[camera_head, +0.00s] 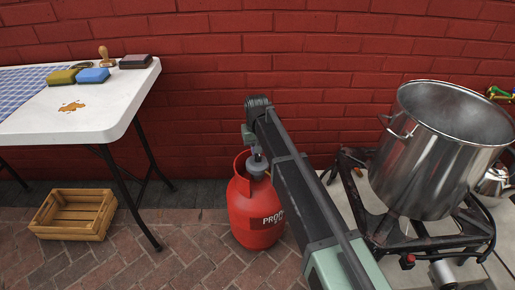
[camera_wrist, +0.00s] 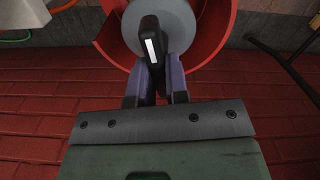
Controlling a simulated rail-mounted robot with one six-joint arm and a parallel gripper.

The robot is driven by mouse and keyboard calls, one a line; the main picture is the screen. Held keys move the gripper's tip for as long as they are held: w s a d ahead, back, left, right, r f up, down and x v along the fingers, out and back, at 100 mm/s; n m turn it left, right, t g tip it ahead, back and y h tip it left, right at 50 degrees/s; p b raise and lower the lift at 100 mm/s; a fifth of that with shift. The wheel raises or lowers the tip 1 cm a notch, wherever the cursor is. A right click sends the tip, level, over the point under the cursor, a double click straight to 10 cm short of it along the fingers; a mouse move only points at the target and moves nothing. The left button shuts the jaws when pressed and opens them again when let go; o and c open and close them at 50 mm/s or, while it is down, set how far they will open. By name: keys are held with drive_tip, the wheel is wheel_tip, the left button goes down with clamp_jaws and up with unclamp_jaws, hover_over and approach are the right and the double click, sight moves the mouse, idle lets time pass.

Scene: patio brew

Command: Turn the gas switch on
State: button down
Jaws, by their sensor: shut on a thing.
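The red gas bottle (camera_head: 260,215) stands on the brick paving against the wall, partly behind my arm. In the wrist view its red collar (camera_wrist: 205,40) rings a round grey regulator (camera_wrist: 178,22). The gas switch (camera_wrist: 150,35) is a black bar with a white stripe on top of the regulator. It stands almost upright in that view, leaning slightly. My gripper (camera_wrist: 156,72) is shut on the switch, one finger on each side. In the head view the grey regulator (camera_head: 257,168) shows only in part under my gripper, and the switch cannot be made out there.
A white table (camera_head: 110,112) with sponges and a brown spill stands at the left. A wooden crate (camera_head: 75,214) lies on the paving below it. A large steel pot (camera_head: 425,160) sits on a black burner stand (camera_head: 425,240) at the right. The red brick wall (camera_head: 330,60) is close behind the bottle.

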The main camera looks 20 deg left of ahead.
drive_tip(key=shift+s+a+n, duration=0.1)
drive_tip(key=shift+n, duration=1.9)
drive_tip(key=c, duration=1.1)
unclamp_jaws()
wheel_tip(320, 180, up, 11)
drive_tip(key=p, duration=1.1)
drive_tip(key=shift+f, duration=0.15)
